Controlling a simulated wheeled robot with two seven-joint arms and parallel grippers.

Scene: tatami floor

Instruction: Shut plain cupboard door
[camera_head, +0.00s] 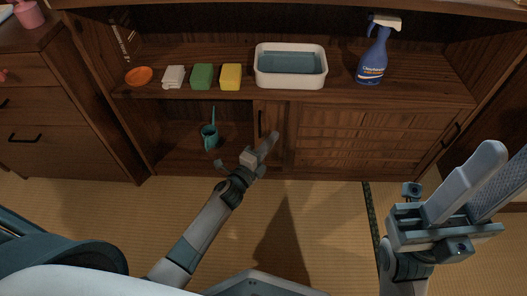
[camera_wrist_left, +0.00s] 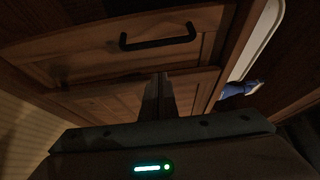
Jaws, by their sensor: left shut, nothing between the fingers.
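The plain cupboard door (camera_head: 274,122) shows as a narrow upright wooden strip with a dark handle, between the open left compartment (camera_head: 170,150) and the slatted door (camera_head: 375,135). In the left wrist view the plain door (camera_wrist_left: 85,50) fills the upper part, with its black handle (camera_wrist_left: 158,38). My left gripper (camera_head: 272,137) is shut and empty, its fingertips in front of the plain door to the right of the handle; I cannot tell whether they touch it. The shut fingers also show in the left wrist view (camera_wrist_left: 158,85). My right gripper (camera_head: 498,165) is open and empty at the right.
Drawers (camera_head: 40,125) stand at left. The tatami before the cupboard is clear.

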